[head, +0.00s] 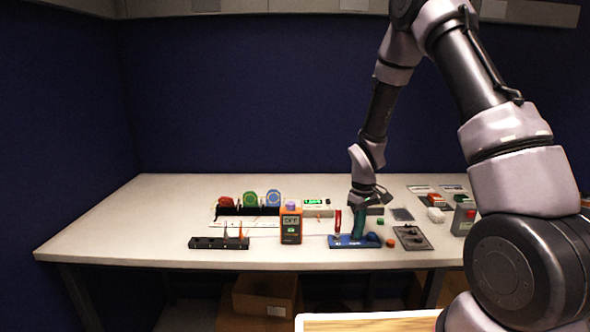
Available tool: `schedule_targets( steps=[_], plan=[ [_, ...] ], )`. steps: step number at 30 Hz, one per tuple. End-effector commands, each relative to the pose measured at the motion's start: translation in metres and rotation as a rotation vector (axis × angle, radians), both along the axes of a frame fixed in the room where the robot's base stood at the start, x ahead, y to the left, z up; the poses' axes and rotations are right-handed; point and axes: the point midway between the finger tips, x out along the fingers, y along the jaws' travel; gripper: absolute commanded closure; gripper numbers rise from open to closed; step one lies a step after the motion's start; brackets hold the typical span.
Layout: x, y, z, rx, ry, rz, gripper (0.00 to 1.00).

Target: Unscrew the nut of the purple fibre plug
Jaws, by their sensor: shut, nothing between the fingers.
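The long black block (204,242) lies at the front left of the white table. A thin purple plug (226,232) stands upright in it, with a thin orange one (241,232) to its right. The purple plug's nut is too small to make out. My gripper (374,203) is far to the right of this block, low over the table, by a teal upright piece on a blue base (345,241). My gripper is shut and holds nothing; its fingertips are small and partly merge with the things behind them.
An orange meter (291,223) stands just right of the black block. Red, green and blue discs (250,198) stand in a rack behind. A red upright item (338,222) is on the blue base. A grey plate (411,238) lies right of it. The table's left end is clear.

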Motion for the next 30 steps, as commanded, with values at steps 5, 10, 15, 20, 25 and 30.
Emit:
schedule_targets(
  steps=[5, 10, 15, 20, 25, 30],
  plan=[
    [0.005, -0.003, 0.0, 0.001, -0.004, -0.001, 1.0],
    [0.006, -0.005, 0.0, 0.001, -0.004, 0.0, 1.0],
    [0.006, -0.005, 0.0, 0.001, -0.004, 0.001, 1.0],
    [0.006, -0.004, 0.0, 0.001, -0.004, 0.001, 1.0],
    [0.004, -0.008, 0.001, 0.002, -0.003, 0.0, 1.0],
    [0.001, -0.011, 0.002, 0.002, -0.003, 0.001, 1.0]
  ],
)
